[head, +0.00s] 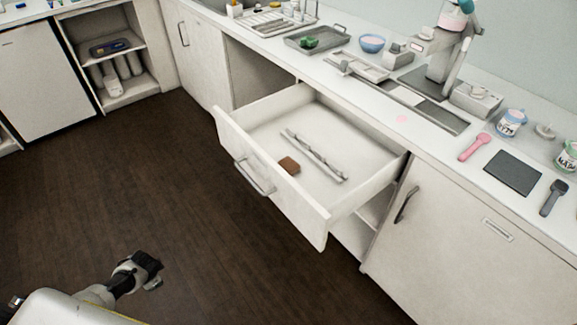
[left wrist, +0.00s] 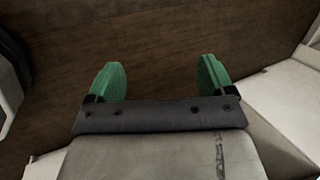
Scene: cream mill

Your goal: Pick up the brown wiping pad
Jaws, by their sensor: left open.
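The brown wiping pad (head: 289,165) lies flat inside the pulled-out white drawer (head: 226,127), near its front wall and in front of a long metal tool (head: 316,157). My left gripper (head: 146,268) is low at the bottom left in the head view, over the dark floor, well apart from the drawer and pad. In the left wrist view its two green fingertips (left wrist: 158,82) are spread apart with nothing between them. The pad does not show in that view. My right gripper is in neither view.
The drawer juts out below the white counter (head: 402,119), which carries a grey tray (head: 320,39), a blue bowl (head: 372,44), a machine and a dark mat (head: 513,172). An open shelf (head: 122,67) stands at the far left. The dark wooden floor (head: 130,180) before the drawer is clear.

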